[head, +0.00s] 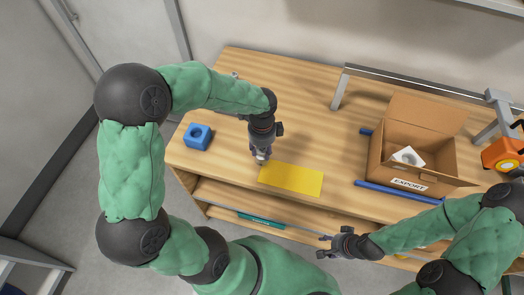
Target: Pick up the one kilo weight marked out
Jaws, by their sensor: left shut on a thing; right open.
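My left gripper (261,152) points down over the wooden table, just off the upper left corner of a yellow mat (303,181). It is shut on a small pale thing at its fingertips. The fingers hide most of that thing, and I cannot read any marking on it or tell whether it touches the table. My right gripper (326,246) is open and empty in front of the table's front edge, low and right of the mat.
A blue block (197,137) with a round hollow stands on the wooden table (305,115) at the left. An open cardboard box marked EXPORT (375,160) stands at the right between blue strips, with a white piece inside. An orange device (502,154) is at the far right.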

